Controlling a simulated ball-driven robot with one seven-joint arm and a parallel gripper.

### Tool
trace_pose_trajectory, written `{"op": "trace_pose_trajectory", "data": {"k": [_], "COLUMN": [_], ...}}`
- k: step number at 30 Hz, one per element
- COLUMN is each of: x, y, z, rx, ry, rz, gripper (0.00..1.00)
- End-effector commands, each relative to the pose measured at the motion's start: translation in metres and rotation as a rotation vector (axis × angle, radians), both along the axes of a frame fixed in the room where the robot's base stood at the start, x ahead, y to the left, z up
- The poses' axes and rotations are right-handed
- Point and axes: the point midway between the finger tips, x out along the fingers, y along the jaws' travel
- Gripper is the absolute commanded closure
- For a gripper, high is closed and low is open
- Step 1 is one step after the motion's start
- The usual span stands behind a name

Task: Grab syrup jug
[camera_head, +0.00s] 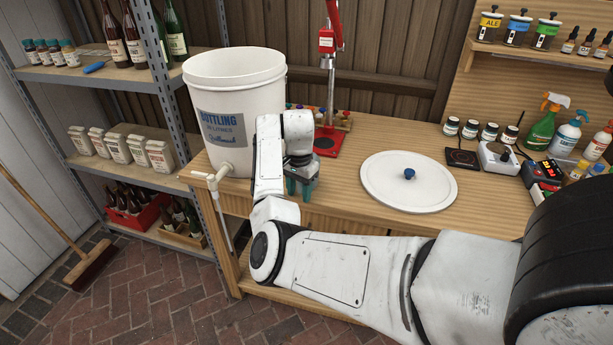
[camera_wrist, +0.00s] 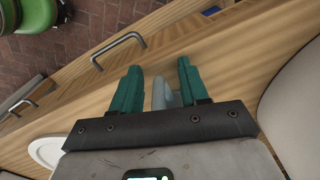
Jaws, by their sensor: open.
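My gripper (camera_head: 301,189) has teal fingers and points down at the front part of the wooden bench, between the white bucket and the round lid. In the wrist view the two fingers (camera_wrist: 160,67) stand apart. A pale grey piece (camera_wrist: 162,95) shows between them, partly hidden by the dark gripper bar. I cannot tell whether it is part of the syrup jug or whether the fingers touch it. I cannot make out a syrup jug in the head view; my wrist and arm cover part of the bench there.
The bottling bucket (camera_head: 232,85) with a spigot stands left of my gripper. A round white lid (camera_head: 409,183) lies to its right. A red capper (camera_head: 327,140) stands behind. Spray bottles (camera_head: 545,122) and small devices crowd the right. Drawer handles (camera_wrist: 117,48) stick out from the bench front.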

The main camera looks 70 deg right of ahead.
Motion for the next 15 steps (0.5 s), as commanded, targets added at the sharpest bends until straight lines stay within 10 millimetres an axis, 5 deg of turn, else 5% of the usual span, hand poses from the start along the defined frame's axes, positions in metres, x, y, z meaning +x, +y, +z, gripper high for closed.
{"op": "trace_pose_trajectory", "data": {"k": [15], "x": [-0.0001], "y": [-0.0001], "z": [0.0004], "rx": [0.0], "ry": [0.001], "rz": [0.0], "gripper": [1.0]}}
